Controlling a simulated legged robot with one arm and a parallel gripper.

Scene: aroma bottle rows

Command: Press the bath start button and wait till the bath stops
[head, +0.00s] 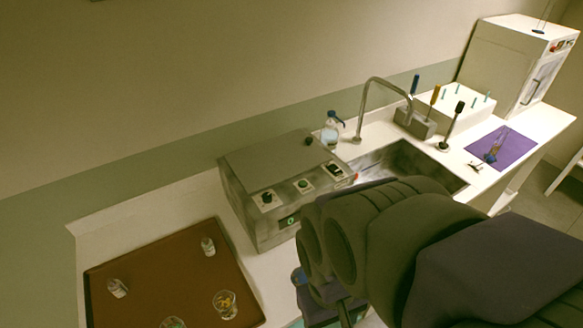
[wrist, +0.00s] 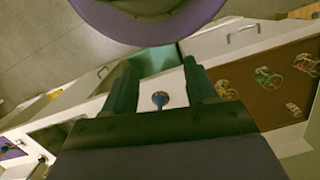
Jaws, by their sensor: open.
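The bath (head: 270,185) is a grey metal box with a flat lid on the white counter. Its sloped front panel has a black knob (head: 267,198), a round green button (head: 303,184), a dark switch (head: 334,170) and a small lit green display (head: 289,221). No label is readable, so I cannot tell for sure which control is the start button. My gripper (wrist: 161,88) is open in the wrist view, its two dark fingers apart. A small round blue thing (wrist: 160,99) shows between them; I cannot tell what it is. In the head view my arm hides most of the gripper, in front of the bath's right side.
A brown tray (head: 165,265) with several small glass vessels lies left of the bath. Behind and right are a clear bottle (head: 331,130), a tap (head: 365,95), a sink (head: 395,160), a purple mat (head: 500,147) and a white cabinet (head: 505,65).

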